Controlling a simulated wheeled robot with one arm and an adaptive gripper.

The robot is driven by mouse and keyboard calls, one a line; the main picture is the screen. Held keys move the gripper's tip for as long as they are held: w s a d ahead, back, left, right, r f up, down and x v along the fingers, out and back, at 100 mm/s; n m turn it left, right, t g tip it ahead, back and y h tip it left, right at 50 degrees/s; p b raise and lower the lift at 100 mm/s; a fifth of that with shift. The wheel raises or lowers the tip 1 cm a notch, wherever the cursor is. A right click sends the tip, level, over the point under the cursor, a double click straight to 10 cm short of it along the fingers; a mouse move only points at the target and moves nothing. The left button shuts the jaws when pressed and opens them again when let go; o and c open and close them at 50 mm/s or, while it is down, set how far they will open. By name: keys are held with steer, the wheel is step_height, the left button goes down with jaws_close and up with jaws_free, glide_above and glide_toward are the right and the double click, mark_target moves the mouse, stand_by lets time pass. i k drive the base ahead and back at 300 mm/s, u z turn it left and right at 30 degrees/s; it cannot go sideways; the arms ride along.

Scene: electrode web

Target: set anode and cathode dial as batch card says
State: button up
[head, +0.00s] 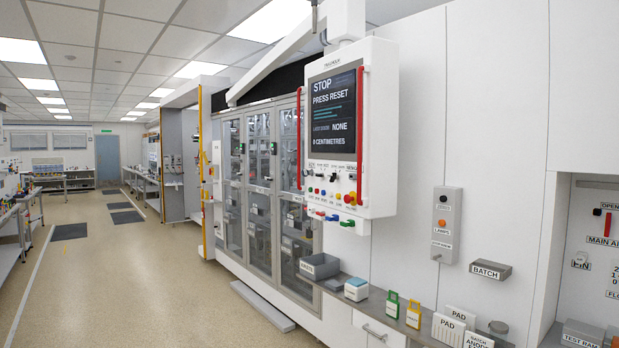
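A white control panel (350,130) hangs from an overhead boom. Its dark screen (333,112) reads "STOP", "PRESS RESET", "NONE" and "0 CENTIMETRES". Small coloured knobs and buttons (330,192) sit below the screen, with labels too small to read; I cannot tell which are anode or cathode dials. A white card (478,341) at the bottom edge reads "BATCH" and "ANODE"; the frame cuts off the rest. A grey holder (490,270) labelled "BATCH" is on the wall at right. My gripper is not in view.
A grey ledge (385,303) along the machine holds a grey bin (319,266), a white box (357,289), green and yellow tags and cards marked "PAD". A grey switch box (447,225) is on the wall. Glass-door cabinets (260,180) stand behind the panel. The aisle floor (130,280) at left is clear.

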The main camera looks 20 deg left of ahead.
mark_target(334, 176)
steer(key=u, duration=0.7)
steer(key=i, duration=1.9)
steer(key=u, duration=0.85)
steer(key=i, duration=1.4)
steer(key=u, duration=0.15)
